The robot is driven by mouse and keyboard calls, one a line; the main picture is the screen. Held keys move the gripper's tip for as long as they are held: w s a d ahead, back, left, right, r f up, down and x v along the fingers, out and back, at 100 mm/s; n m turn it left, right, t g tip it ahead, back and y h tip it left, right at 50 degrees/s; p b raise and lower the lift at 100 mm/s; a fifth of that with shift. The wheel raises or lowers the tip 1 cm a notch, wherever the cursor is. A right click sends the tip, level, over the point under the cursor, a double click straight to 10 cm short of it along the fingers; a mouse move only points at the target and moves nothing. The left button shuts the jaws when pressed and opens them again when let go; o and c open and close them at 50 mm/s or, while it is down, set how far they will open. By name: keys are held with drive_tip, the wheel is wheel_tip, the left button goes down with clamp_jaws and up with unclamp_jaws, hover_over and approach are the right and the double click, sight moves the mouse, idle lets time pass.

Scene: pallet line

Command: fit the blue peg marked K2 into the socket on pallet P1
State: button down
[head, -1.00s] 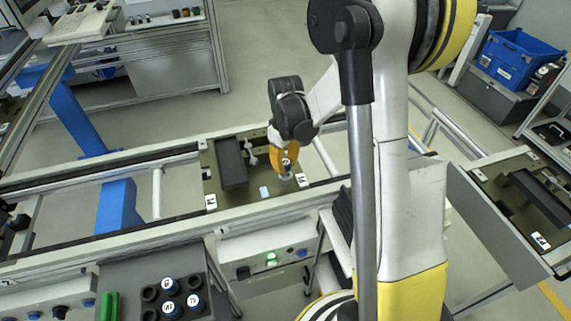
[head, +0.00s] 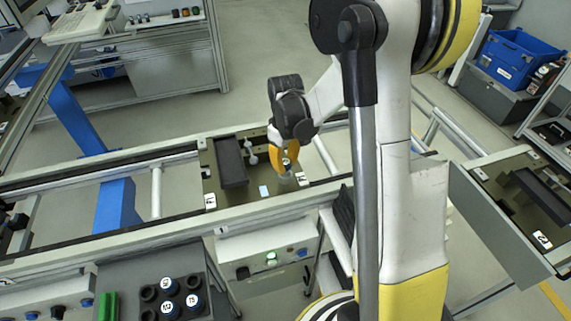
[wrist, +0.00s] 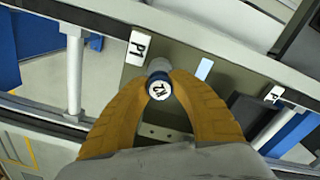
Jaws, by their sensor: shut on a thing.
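The blue peg (wrist: 160,96) has a white cap marked K2 and sits between the two orange fingers of my gripper (wrist: 165,85), which is shut on it. A pale grey round socket (wrist: 158,66) shows just beyond the peg in the wrist view, partly hidden by it. In the head view my gripper (head: 285,161) is over the right end of pallet P1 (head: 242,193), with the socket (head: 287,180) just under it. I cannot tell whether the peg's lower end touches the socket. A P1 label (wrist: 139,48) lies beside the socket.
A long dark block (head: 231,162) and a small light blue patch (head: 264,191) are on pallet P1. A rack of several marked pegs (head: 172,300) stands at the lower left. Another pallet (head: 515,200) is at the right. Conveyor rails (head: 110,171) run beside the pallet.

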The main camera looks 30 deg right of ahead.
drive_tip(key=shift+f+b, duration=1.2)
drive_tip(key=shift+b, duration=0.1)
idle(1.5)
drive_tip(key=c, duration=0.7)
unclamp_jaws()
drive_tip(key=shift+r+p, duration=2.3)
drive_tip(key=shift+r, duration=1.25)
